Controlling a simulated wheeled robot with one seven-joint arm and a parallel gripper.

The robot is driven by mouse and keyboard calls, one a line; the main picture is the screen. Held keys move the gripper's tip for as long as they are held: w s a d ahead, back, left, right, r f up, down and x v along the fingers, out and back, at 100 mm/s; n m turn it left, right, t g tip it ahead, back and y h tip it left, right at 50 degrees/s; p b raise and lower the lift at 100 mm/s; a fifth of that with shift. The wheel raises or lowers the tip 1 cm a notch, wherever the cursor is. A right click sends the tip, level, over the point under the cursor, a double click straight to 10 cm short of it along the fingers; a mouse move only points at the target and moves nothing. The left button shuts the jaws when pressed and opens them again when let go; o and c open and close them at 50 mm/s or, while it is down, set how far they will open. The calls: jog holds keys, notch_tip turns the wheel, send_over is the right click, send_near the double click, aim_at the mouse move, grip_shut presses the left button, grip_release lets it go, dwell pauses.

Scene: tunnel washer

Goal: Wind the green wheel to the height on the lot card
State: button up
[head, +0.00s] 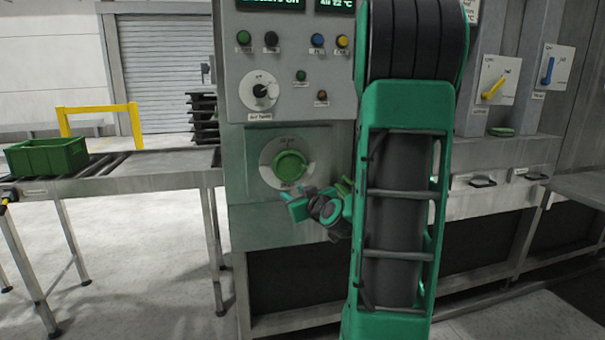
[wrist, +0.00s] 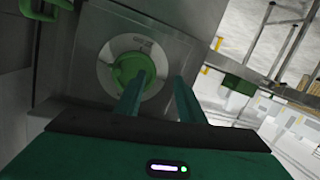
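The green wheel (head: 289,166) is a round knob on a pale dial plate, low on the grey machine front. It also shows in the wrist view (wrist: 128,66), where a green grip sticks out towards my fingers. My gripper (head: 292,202) is just below the wheel in the head view. In the wrist view my gripper (wrist: 157,88) has its two fingers apart with nothing between them. The left finger overlaps the wheel's lower right edge there; I cannot tell whether it touches. I cannot make out a lot card or the dial's marks.
A black selector knob (head: 261,91) and several coloured buttons sit above the wheel. A green crate (head: 47,156) stands on a roller conveyor (head: 130,175) at the left.

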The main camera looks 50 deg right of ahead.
aim_at(305, 170)
jog(key=s+d+r+m+h, duration=0.2)
jog(key=d+r+h, duration=0.15)
jog(key=d, duration=0.25)
jog(key=shift+t, duration=0.3)
jog(key=x, duration=1)
jog(key=shift+w+d+f, duration=0.2)
jog(key=shift+d+f, duration=0.05)
jog(key=shift+d, duration=0.05)
jog(key=shift+c, duration=0.4)
grip_shut()
jog(key=shift+d+h, duration=0.25)
jog(key=shift+a, duration=0.15)
jog(key=shift+a+m, duration=0.1)
jog(key=shift+m, duration=0.2)
